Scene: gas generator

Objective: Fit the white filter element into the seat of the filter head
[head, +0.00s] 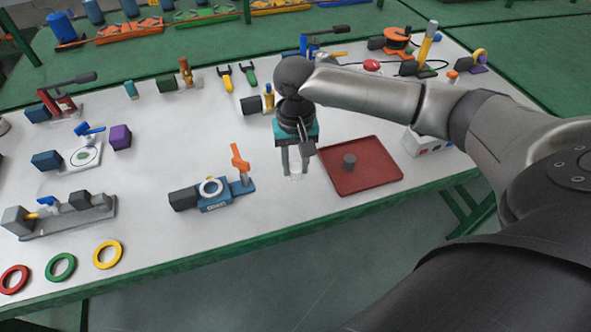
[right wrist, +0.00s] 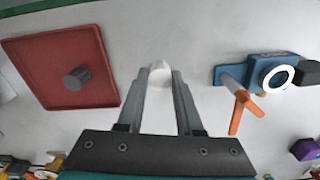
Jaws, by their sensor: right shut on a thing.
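The white filter element (right wrist: 160,74) is between the fingertips of my right gripper (right wrist: 163,80), which is shut on it. In the head view the element (head: 295,171) shows as a pale piece between the fingers of the right gripper (head: 296,166), partly hidden by them. The blue filter head (head: 217,206) lies on the table to the left of the gripper, with a white ring around its round seat (head: 211,188) and an orange lever (head: 240,162) beside it. It also shows in the right wrist view (right wrist: 258,72), right of the fingers. My left gripper is out of view.
A red tray (head: 375,182) with a grey cylinder (head: 349,161) on it lies right of the gripper. Red, green and yellow rings (head: 108,255) lie at the table's front left. Bare table separates the gripper and filter head.

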